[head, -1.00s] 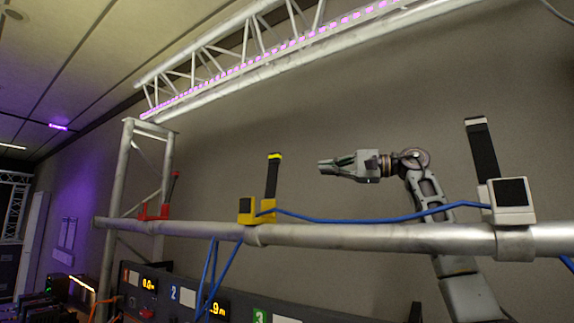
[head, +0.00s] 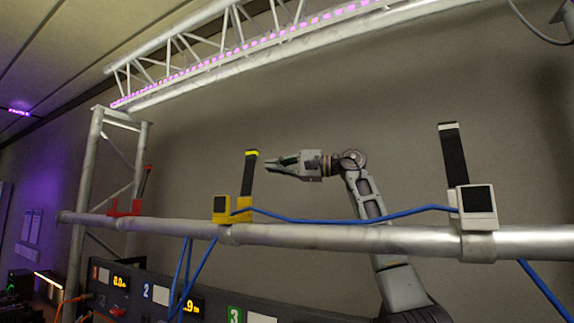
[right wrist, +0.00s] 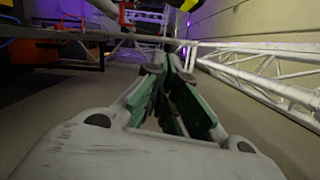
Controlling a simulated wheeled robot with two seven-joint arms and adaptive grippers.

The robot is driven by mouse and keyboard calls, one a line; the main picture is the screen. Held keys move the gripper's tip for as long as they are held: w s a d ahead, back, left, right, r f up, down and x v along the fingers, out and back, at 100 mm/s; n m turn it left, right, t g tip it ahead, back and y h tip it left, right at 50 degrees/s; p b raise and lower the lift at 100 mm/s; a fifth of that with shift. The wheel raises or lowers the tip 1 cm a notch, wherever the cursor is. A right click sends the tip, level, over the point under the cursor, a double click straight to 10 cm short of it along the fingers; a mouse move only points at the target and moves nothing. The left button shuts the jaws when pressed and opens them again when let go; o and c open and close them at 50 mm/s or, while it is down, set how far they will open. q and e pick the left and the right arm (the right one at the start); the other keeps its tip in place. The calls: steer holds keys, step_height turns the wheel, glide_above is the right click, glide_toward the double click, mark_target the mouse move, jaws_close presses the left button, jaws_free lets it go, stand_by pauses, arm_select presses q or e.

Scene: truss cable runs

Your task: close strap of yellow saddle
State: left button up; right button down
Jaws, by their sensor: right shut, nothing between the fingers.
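The yellow saddle (head: 241,214) sits on the long horizontal pipe, left of the picture's middle in the head view. Its black strap (head: 247,180) stands up open, tilted slightly right, with a yellow tip. A blue cable (head: 330,218) runs from this saddle to the right. My right gripper (head: 268,165) is shut and empty, its tips pointing left, just right of the strap's upper part; I cannot tell whether they touch. The right wrist view shows the closed fingers (right wrist: 168,58) and a yellow piece (right wrist: 188,5) cut off at the top edge. My left gripper is not in view.
A white saddle (head: 482,204) with an upright black strap is at right on the pipe (head: 350,238). A red saddle (head: 124,207) with a raised strap is at left. Numbered panels (head: 140,290) stand below. A lit truss (head: 240,50) crosses above.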

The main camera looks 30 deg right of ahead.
mark_target(249, 172)
steer(key=shift+s+a+r, duration=0.15)
steer(key=shift+s+a, duration=0.1)
steer(key=shift+a, duration=0.45)
steer(key=shift+s+a+r, duration=0.1)
steer(key=shift+s+a, duration=0.1)
steer(key=shift+a, duration=0.45)
steer(key=shift+s+a+r, duration=0.15)
steer(key=shift+s+a, duration=0.1)
steer(key=shift+a, duration=0.45)
